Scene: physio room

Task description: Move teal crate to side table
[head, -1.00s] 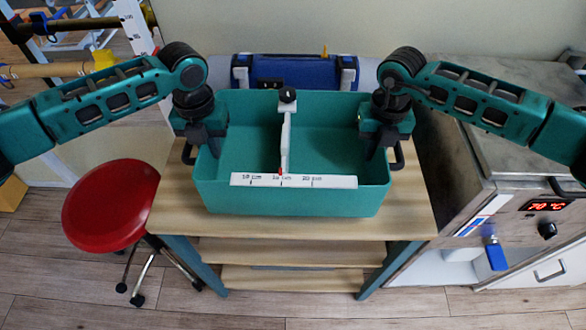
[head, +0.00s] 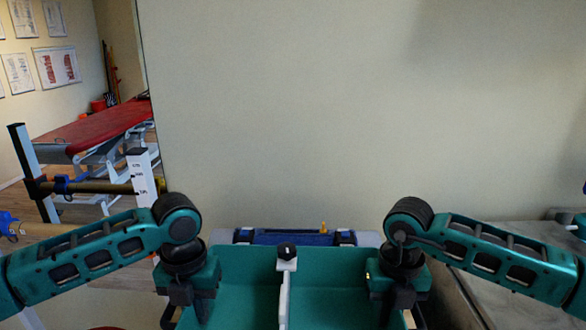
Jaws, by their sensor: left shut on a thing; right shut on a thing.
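The teal crate (head: 335,285) is at the bottom middle of the head view, cut off by the lower edge. My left gripper (head: 188,312) is shut on the crate's left side. My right gripper (head: 397,312) is shut on its right side. A white upright piece with a black knob (head: 286,251) runs along the crate's middle. The crate's front and underside are out of view, so I cannot tell whether it rests on anything. No side table can be made out in this view.
A blue case (head: 290,237) stands just behind the crate, against the bare wall (head: 300,110). A grey metal top (head: 510,240) is at the right. A red treatment couch (head: 105,125) and a post with a bar (head: 95,187) are at the back left.

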